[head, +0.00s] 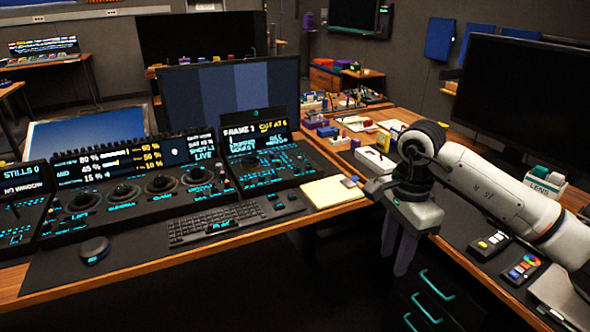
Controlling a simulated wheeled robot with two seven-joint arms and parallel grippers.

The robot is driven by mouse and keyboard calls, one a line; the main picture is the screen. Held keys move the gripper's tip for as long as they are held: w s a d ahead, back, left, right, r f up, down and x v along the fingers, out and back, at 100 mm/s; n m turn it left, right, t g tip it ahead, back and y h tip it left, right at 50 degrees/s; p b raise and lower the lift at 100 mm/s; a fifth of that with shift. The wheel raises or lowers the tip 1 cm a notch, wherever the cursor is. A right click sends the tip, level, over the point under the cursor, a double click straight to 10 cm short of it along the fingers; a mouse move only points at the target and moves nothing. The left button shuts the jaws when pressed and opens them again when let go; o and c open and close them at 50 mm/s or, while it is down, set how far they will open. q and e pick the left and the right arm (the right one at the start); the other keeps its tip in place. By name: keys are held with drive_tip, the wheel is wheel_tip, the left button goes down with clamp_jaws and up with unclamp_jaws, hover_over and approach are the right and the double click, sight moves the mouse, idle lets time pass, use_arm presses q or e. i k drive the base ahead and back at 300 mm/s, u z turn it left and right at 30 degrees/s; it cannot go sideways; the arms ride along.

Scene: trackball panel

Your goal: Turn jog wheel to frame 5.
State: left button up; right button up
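The trackball panel (150,205) lies across the desk in the head view, with several dark trackballs in a row. The right-hand panel section (262,165) has a small screen (256,136) that seems to read "FRAME 3". A small round dark control (250,161) shows among its lit keys and may be the jog wheel; it is too small to be sure. My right gripper (397,262) points down, right of the desk's near edge and well away from the panel. Its two fingers are apart with nothing between them. My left gripper is not in view.
A keyboard (205,226), a mouse (95,249) and a yellowish notepad (332,192) lie in front of the panel. A monitor (232,92) stands behind it. The right-hand desk holds small devices (524,270) and a large dark screen (525,95). Drawers with teal handles (437,285) are below my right gripper.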

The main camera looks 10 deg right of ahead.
sight(249, 163)
drive_tip(key=u, duration=0.3)
drive_tip(key=k, duration=0.4)
drive_tip(key=z, duration=1.25)
drive_tip(key=i, duration=1.85)
drive_tip(key=u, duration=1.65)
drive_tip(key=i, duration=0.75)
drive_tip(key=u, duration=0.7)
